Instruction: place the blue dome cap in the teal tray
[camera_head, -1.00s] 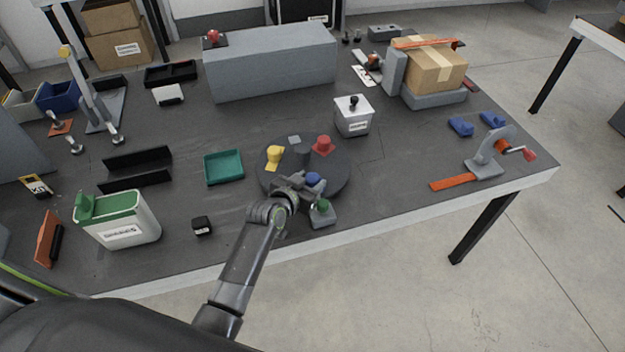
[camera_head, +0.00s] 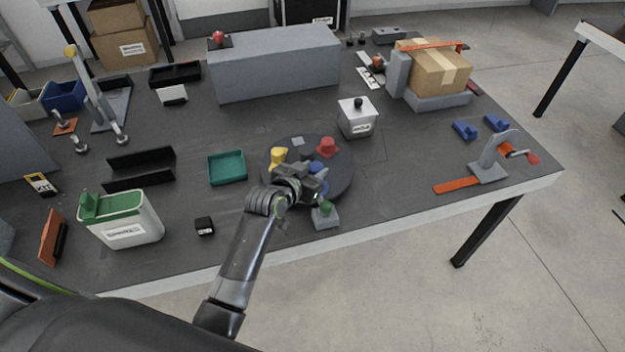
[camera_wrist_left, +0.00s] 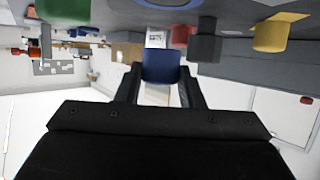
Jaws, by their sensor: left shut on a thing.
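The blue dome cap (camera_wrist_left: 160,66) sits between the two fingers of my left gripper (camera_wrist_left: 159,88) in the left wrist view. In the head view the left gripper (camera_head: 309,181) is over the front part of the dark round turntable (camera_head: 342,181), shut on the cap. The cap (camera_head: 317,168) is partly hidden by the gripper there. More blue shows just below the fingers, and I cannot tell what it belongs to. The teal tray (camera_head: 228,180) lies flat and empty to the left of the turntable. My right gripper is not in view.
A yellow piece (camera_head: 279,156) and a red piece (camera_head: 327,147) stand on the turntable. A green-knobbed grey block (camera_head: 325,216) stands at its front edge. A small black box (camera_head: 204,226) lies in front of the tray. Bare tabletop separates tray and turntable.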

